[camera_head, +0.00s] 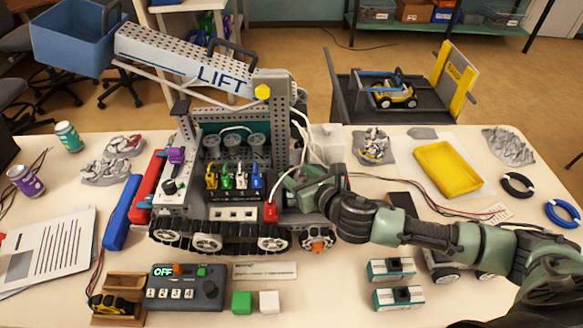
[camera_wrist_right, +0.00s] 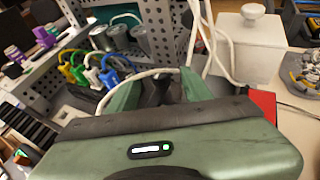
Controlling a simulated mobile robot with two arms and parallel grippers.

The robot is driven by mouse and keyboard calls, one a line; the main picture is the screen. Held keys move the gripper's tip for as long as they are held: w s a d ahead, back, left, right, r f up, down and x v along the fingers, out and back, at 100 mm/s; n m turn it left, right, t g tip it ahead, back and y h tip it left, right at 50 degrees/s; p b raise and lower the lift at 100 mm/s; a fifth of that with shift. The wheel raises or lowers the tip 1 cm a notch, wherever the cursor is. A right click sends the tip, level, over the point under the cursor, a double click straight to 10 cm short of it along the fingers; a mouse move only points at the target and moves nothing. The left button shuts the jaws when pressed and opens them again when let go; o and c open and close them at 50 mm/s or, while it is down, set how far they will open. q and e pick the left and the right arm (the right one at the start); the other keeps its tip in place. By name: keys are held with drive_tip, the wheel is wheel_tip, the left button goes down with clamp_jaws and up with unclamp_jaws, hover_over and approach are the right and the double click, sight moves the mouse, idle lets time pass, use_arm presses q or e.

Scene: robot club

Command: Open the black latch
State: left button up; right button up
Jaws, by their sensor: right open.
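A tracked grey robot model (camera_head: 225,228) with a perforated lift arm marked LIFT stands on the table. I cannot make out for sure which part is the black latch. A black T-shaped piece (camera_head: 181,106) stands up at the model's left side. My right gripper (camera_head: 290,178) is at the model's right side, beside the colored plugs and above a red part (camera_head: 271,212). In the wrist view its fingers (camera_wrist_right: 162,85) are apart, with a dark shape between them that I cannot identify. I cannot tell whether they touch the model. My left gripper is not in view.
White cables and a white lidded box (camera_wrist_right: 250,45) are close behind my right gripper. A control box (camera_head: 185,288) reading OFF lies in front of the model. A yellow tray (camera_head: 447,168) lies on the right.

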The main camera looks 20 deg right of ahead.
sight(291, 170)
drive_tip(key=shift+x, duration=1.2)
drive_tip(key=shift+w+f, duration=0.1)
drive_tip(key=shift+w, duration=0.15)
clamp_jaws()
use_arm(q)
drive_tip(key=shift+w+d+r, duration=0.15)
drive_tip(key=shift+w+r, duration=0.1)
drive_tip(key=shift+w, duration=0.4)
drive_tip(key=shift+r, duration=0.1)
use_arm(e)
drive_tip(key=shift+a, duration=0.1)
